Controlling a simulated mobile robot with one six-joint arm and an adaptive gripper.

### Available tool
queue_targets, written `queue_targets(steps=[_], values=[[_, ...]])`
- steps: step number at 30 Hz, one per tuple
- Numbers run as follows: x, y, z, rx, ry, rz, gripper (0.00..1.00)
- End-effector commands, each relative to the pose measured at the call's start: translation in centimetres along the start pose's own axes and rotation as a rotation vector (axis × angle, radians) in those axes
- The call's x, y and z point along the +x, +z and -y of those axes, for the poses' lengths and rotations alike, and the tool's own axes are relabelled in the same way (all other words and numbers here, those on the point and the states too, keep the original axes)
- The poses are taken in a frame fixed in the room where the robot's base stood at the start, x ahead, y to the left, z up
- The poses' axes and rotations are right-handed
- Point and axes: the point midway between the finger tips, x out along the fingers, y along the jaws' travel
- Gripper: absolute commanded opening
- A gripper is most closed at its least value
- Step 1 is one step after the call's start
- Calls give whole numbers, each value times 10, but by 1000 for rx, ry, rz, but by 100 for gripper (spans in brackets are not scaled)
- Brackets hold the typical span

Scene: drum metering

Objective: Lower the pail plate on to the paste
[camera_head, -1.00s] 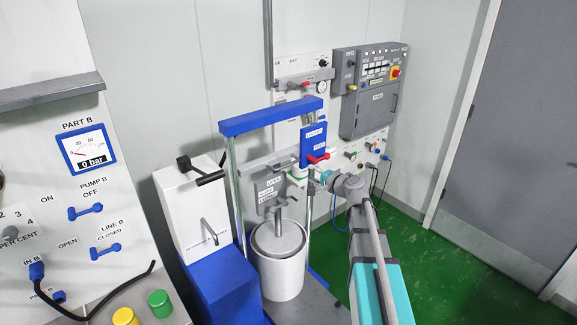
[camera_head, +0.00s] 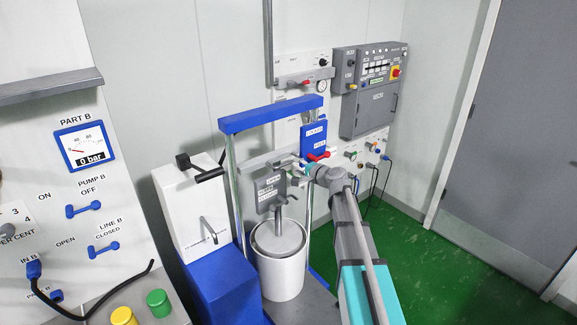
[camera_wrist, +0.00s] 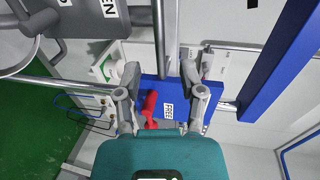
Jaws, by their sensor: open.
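The white pail (camera_head: 278,277) stands below the blue-topped press frame. The grey round plate (camera_head: 279,238) sits at the pail's mouth on a vertical rod; the paste is hidden. A blue box with a red lever (camera_head: 318,157) is on the frame's right post. In the wrist view the red lever (camera_wrist: 150,108) lies in front of the blue box (camera_wrist: 172,94), between the fingers and nearer the left one. My gripper (camera_wrist: 166,76) is open and holds nothing. In the head view my gripper (camera_head: 303,168) is just below and left of the lever, partly hidden by my wrist.
The press has a blue crossbar (camera_head: 272,114) and steel posts. A grey label plate (camera_head: 270,192) hangs behind the rod. A white and blue unit (camera_head: 192,217) stands left of the pail. A grey control box (camera_head: 370,105) is on the wall. Green floor (camera_head: 425,255) is clear at right.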

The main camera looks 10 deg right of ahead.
Motion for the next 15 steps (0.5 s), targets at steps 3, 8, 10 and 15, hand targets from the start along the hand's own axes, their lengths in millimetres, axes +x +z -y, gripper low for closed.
queue_targets(steps=[3,8,10,15], values=[[22,-1,-1,-1,0,1,51],[43,-1,-1,-2,1,1,51],[50,-1,-1,-2,1,1,51],[59,0,0,-1,0,-1,51]])
